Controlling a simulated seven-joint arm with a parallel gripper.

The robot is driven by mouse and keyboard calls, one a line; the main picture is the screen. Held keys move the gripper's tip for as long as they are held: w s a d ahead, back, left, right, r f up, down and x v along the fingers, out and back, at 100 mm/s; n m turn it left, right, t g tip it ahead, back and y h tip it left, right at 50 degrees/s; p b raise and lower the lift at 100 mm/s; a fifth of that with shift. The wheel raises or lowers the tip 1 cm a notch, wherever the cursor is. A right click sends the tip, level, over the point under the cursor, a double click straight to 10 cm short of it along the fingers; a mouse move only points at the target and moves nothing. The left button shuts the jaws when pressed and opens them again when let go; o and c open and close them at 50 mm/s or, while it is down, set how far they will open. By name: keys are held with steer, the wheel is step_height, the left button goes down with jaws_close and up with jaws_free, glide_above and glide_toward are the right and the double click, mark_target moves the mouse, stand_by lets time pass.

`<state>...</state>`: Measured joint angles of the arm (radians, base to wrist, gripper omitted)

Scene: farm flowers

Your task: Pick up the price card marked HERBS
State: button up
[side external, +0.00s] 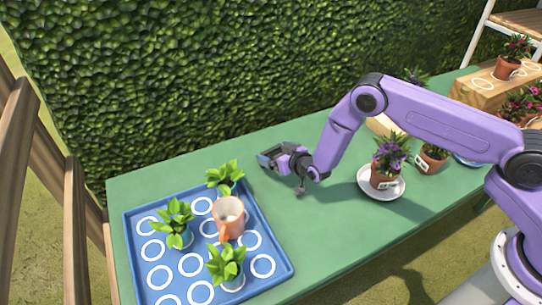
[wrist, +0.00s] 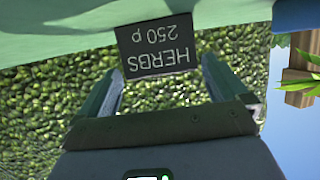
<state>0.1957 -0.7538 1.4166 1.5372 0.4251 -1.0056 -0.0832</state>
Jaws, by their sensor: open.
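The price card (wrist: 157,45) is a dark rectangle with pale lettering, "HERBS" and "250 p", upside down in the wrist view. It stands at the green table's edge, ahead of my gripper (wrist: 162,68). The two fingers are apart and empty, one on each side of the card's lower part in that view. I cannot tell how deep the card sits between them. In the side view my gripper (side external: 267,158) is low over the far part of the table, and the card cannot be told apart from it.
A blue tray (side external: 131,232) with white rings holds several leafy plants (side external: 176,222) and an orange mug (side external: 229,215), left of my gripper. A purple-flowered pot (side external: 384,178) stands on a white saucer (side external: 367,190) to the right. A hedge (side external: 200,70) rises behind the table (side external: 320,225).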

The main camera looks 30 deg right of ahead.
steer(key=shift+w+f, duration=0.1)
steer(key=shift+w, duration=0.1)
steer(key=shift+a, duration=0.1)
steer(key=c, duration=0.8)
